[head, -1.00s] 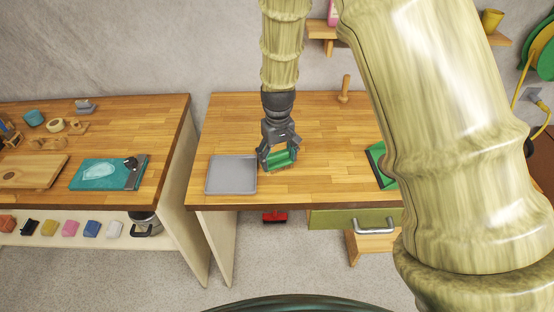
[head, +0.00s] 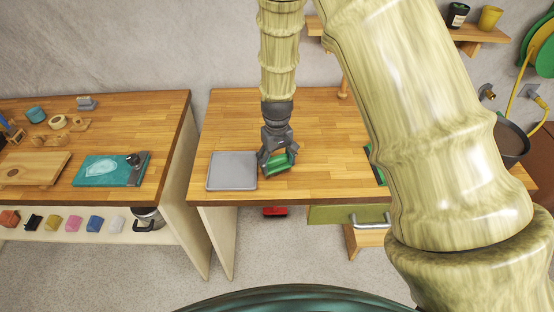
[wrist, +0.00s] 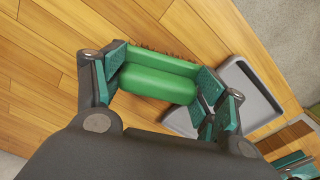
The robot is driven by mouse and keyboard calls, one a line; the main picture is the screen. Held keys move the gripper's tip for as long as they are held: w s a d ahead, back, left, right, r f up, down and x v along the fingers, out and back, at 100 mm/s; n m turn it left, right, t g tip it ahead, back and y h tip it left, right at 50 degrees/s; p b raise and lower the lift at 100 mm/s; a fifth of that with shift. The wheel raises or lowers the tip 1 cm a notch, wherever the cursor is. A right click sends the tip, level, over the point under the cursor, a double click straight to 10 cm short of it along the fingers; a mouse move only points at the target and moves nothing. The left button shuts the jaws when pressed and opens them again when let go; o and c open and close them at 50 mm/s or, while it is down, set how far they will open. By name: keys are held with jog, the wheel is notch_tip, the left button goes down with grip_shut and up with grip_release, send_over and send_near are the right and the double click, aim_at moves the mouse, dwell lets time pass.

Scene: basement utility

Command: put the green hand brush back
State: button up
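The green hand brush (head: 280,165) with brown bristles is near the front of the right wooden workbench, just right of a flat grey tray (head: 231,171). My gripper (head: 278,160) is over the brush, with its fingers at the two ends. In the wrist view, the brush (wrist: 158,84) lies between the pads of my gripper (wrist: 160,85), which appear to touch both ends. The grey tray (wrist: 247,95) shows beyond the right finger. I cannot tell whether the brush rests on the bench or is slightly raised.
A green object (head: 374,166) on the bench is mostly hidden behind my arm. A wooden peg (head: 343,87) stands at the back. Below are a green drawer (head: 334,214) and a red item (head: 275,211). The left bench holds a teal board (head: 100,171). The bench middle is clear.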

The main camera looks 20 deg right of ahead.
aim_at(277, 159)
jog(key=o, duration=0.4)
jog(key=shift+o, duration=0.2)
jog(key=shift+r, duration=0.15)
notch_tip(277, 159, up, 12)
jog(key=b, duration=0.4)
dwell(0.4)
